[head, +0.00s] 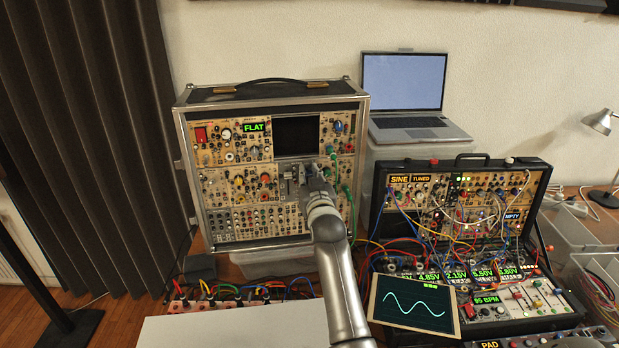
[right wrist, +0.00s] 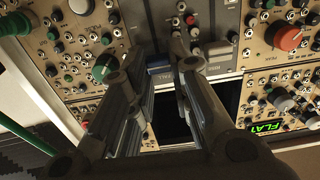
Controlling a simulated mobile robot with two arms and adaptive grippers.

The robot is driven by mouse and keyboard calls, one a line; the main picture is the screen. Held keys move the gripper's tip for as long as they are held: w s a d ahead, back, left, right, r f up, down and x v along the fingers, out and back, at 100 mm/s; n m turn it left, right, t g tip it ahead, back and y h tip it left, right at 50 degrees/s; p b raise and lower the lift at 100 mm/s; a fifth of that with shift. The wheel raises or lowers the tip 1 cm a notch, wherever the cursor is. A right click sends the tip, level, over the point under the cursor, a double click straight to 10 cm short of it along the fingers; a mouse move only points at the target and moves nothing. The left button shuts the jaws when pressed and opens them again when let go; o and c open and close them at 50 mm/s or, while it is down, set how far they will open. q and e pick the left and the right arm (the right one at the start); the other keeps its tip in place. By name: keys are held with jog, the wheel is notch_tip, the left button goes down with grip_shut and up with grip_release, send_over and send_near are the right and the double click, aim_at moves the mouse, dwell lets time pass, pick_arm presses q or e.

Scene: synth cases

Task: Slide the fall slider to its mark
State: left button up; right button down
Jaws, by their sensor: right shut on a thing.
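My right gripper (head: 308,176) reaches from below to a grey panel in the middle of the large upright synth case (head: 270,98). In the right wrist view, its two fingers (right wrist: 160,66) stand on either side of a blue slider cap, the fall slider (right wrist: 159,68), and are shut on it. The panel lettering beside it reads FALL, with RISE further right. The fingers cover part of the slot, and I cannot make out the mark. In the head view, my gripper hides the slider. My left gripper is in neither view.
Green cables (head: 334,170) hang just right of my right gripper. A second patched case (head: 533,180), a laptop (head: 404,82) and a tilted sine-wave screen (head: 413,303) stand to the right.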

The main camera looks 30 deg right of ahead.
jog(key=shift+r, duration=0.25)
jog(key=c, duration=1.5)
grip_release()
jog(key=shift+o, duration=0.9)
jog(key=shift+f, duration=0.1)
jog(key=v, duration=1.2)
